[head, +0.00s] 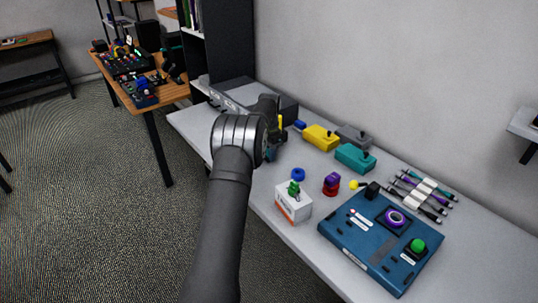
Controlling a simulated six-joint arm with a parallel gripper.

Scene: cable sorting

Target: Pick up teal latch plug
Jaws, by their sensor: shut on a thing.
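My gripper (277,128) is over the far part of the grey table, in front of the grey device. My wrist hides most of it. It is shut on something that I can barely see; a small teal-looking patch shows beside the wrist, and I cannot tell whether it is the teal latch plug. A yellow bit also shows at the fingers. No other teal plug is clearly in view.
A grey device (240,97) stands behind.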

